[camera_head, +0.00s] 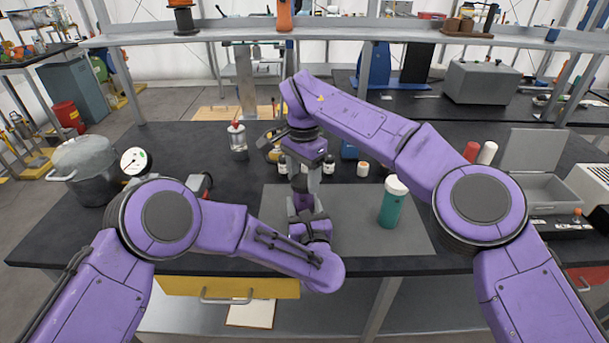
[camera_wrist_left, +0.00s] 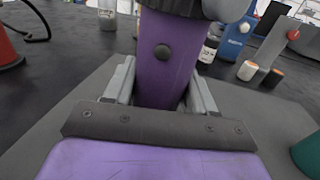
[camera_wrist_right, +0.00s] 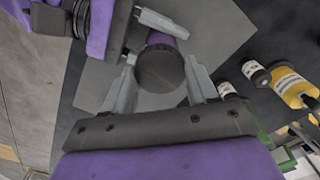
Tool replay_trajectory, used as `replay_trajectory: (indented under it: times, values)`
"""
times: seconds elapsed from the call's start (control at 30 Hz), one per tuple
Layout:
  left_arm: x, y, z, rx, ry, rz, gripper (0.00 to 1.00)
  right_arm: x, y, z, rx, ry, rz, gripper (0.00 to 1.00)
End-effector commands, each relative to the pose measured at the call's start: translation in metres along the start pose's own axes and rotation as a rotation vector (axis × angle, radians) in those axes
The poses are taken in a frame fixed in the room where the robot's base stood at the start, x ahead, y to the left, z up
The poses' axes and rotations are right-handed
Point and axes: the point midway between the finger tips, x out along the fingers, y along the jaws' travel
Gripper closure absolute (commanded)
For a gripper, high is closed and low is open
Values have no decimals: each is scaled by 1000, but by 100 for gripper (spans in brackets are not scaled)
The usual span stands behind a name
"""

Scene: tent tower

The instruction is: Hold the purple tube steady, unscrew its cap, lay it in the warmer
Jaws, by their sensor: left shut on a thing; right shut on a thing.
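The purple tube (camera_wrist_left: 165,65) stands roughly upright between the fingers of my left gripper (camera_head: 306,214), which is shut on it low above the grey mat. In the head view the tube is mostly hidden by my grippers. My right gripper (camera_head: 313,177) comes down from above and is shut on the tube's dark round cap (camera_wrist_right: 160,70). The cap sits at the tube's top; I cannot tell whether it is loosened. An open grey box with a raised lid, seemingly the warmer (camera_head: 541,190), stands at the right of the bench.
A green tube with a white cap (camera_head: 391,203) stands on the grey mat (camera_head: 355,208), right of my grippers. Several small bottles stand behind (camera_head: 329,166). A red and a white cylinder (camera_head: 487,153) stand near the warmer. A pot (camera_head: 85,165) and gauge are at left.

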Motion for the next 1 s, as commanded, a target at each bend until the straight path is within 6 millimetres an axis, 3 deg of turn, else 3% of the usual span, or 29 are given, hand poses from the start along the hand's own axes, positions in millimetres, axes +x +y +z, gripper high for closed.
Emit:
replay_trajectory:
  times: [0.27,1.0]
  values:
    - [1,1,-1,4,1,1,100,0,0,3,-2,-6,3,79]
    - [-1,0,-2,4,3,-2,100,-22,0,1,0,-2,0,79]
